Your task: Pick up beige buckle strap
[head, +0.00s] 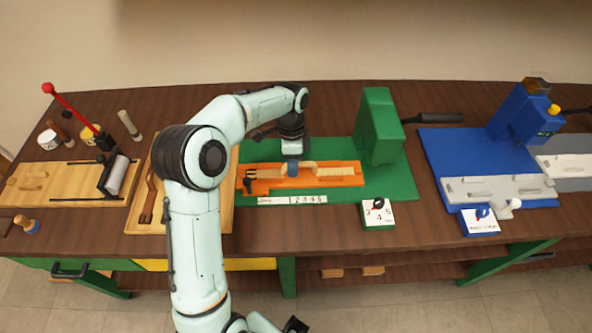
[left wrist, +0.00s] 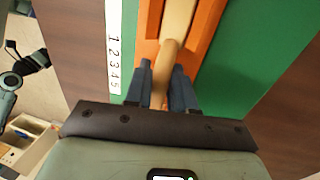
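The beige buckle strap (head: 335,171) lies along an orange holder (head: 352,181) on the green base plate. It also shows in the left wrist view (left wrist: 178,20), where it runs down between the fingers and looks bent near them. My left gripper (head: 291,168) is over the left part of the strap. In the left wrist view its two dark blue fingers (left wrist: 162,80) sit close on both sides of the strap and appear shut on it. The fingertips partly hide the strap. Of my right gripper (head: 295,325) only a dark part shows at the bottom edge.
A green block (head: 380,125) with a black lever stands behind right of the holder. A numbered strip (head: 292,200) and dial box (head: 378,213) lie in front. A wooden board with a brown strap (head: 148,198) is left; a blue press (head: 525,112) is right.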

